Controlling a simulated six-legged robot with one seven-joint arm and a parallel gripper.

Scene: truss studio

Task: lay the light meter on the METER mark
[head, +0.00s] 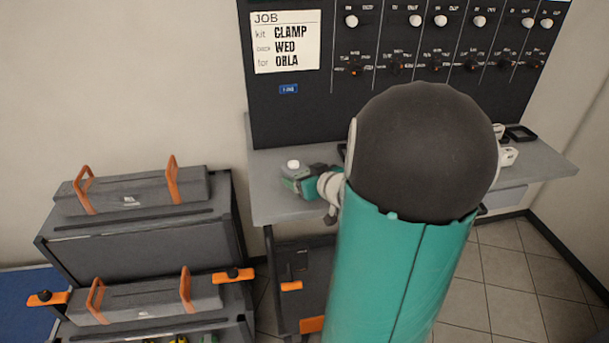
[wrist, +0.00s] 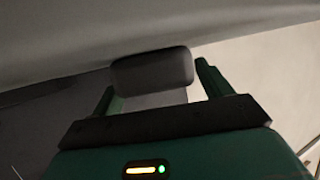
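My gripper (head: 298,184) reaches left over the grey counter, low above its left end. In the wrist view the fingers (wrist: 158,82) stand either side of a dark grey rounded block, which I take to be the light meter (wrist: 152,68); both sides of it appear to meet the fingers. In the head view a small white domed top (head: 292,164) shows at the fingertips, apparently the meter's. Whether the meter touches the counter I cannot tell. No METER mark can be made out; my arm hides much of the counter.
The counter (head: 268,207) stands below a dark panel (head: 290,110) with knobs and a JOB card (head: 286,42). White blocks (head: 508,156) and a black tray (head: 521,133) are at its right. A rack with grey cases (head: 130,190) stands left.

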